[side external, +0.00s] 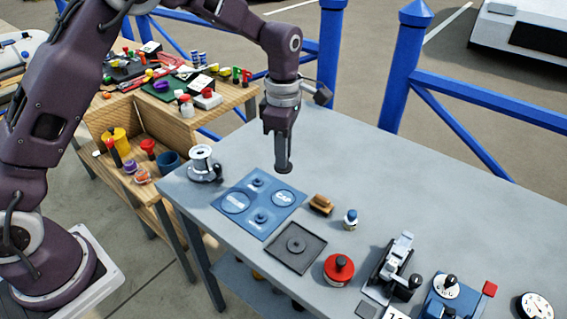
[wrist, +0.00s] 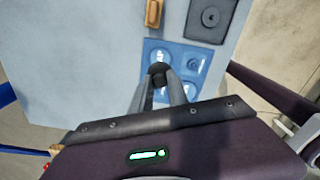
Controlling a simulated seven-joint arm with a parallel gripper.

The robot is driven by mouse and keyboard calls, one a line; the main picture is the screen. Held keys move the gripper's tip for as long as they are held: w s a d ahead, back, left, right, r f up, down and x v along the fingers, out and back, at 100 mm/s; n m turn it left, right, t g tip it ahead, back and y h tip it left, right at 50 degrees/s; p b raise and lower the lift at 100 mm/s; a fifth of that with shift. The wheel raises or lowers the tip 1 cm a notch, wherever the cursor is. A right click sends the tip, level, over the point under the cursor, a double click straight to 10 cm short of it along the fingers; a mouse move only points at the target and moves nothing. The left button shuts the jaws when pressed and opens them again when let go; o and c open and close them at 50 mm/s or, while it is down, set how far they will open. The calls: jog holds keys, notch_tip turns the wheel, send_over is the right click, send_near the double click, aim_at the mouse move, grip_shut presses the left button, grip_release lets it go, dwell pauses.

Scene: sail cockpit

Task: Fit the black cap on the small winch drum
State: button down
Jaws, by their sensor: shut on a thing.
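My gripper (side external: 283,168) points down above the grey table, over the far edge of the blue mat. In the wrist view its fingers (wrist: 160,88) close on a small dark round thing that appears to be the black cap (wrist: 159,69); the fingers hide part of it.
The blue mat (side external: 246,226) has marked circles and small dark knobs. A black tray (side external: 291,264) with a round piece lies in front of it. A wooden block (side external: 321,204), a blue-and-white knob (side external: 350,218) and a red round piece (side external: 339,268) stand right. The back right table is clear.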

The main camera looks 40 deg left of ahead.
jog(key=shift+r, duration=1.5)
jog(key=s+a+n, duration=0.1)
jog(key=a, duration=0.6)
jog(key=s+a+f+n, duration=0.1)
jog(key=s+a+n, duration=0.1)
jog(key=a, duration=0.6)
jog(key=s+a+n, duration=0.2)
jog(key=a, duration=0.6)
jog(key=shift+s+f, duration=0.25)
jog(key=shift+f, duration=0.05)
jog(key=shift+s+a+f, duration=0.1)
jog(key=shift+f, duration=1.45)
jog(key=shift+f, duration=0.9)
